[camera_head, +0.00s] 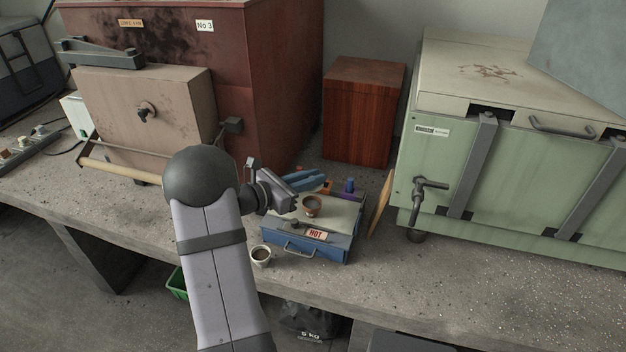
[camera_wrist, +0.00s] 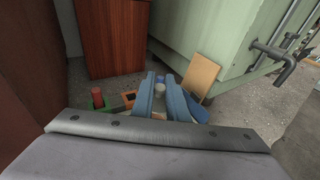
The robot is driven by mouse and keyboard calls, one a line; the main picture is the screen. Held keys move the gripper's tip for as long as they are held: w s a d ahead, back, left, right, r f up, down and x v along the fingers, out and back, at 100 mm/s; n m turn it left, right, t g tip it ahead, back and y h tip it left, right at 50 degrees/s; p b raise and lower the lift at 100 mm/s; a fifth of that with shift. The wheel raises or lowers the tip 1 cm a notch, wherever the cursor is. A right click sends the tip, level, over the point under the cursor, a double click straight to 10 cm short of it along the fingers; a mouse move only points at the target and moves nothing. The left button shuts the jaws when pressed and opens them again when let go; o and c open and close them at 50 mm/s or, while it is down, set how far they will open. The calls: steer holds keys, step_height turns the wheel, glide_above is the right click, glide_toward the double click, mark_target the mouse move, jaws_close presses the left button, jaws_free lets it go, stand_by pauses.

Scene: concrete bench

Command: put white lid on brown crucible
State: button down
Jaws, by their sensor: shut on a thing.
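The brown crucible (camera_head: 311,207) stands upright on top of a blue box (camera_head: 324,249) with a pale top and a HOT label. My gripper (camera_head: 318,182) is behind and above the crucible in the head view, its blue fingers pointing right. In the wrist view my gripper (camera_wrist: 160,84) is shut on a small pale thing (camera_wrist: 160,89), apparently the white lid. Only a little of it shows between the fingers; the rest is hidden. The crucible cannot be made out in the wrist view.
A pale cup (camera_head: 261,257) with a dark inside stands left of the blue box. A green furnace (camera_head: 530,165) stands right. The front right bench is clear.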

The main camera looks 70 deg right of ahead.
steer(key=shift+f, duration=0.15)
steer(key=b, duration=0.4)
glide_above(312, 205)
steer(key=shift+f, duration=2.2)
steer(key=shift+f+b, duration=0.5)
steer(key=shift+f, duration=0.4)
steer(key=c, duration=1.7)
jaws_free()
steer(key=shift+o, duration=0.2)
steer(key=shift+b+v, duration=0.3)
steer(key=shift+v, duration=3.4)
steer(key=shift+a, duration=0.1)
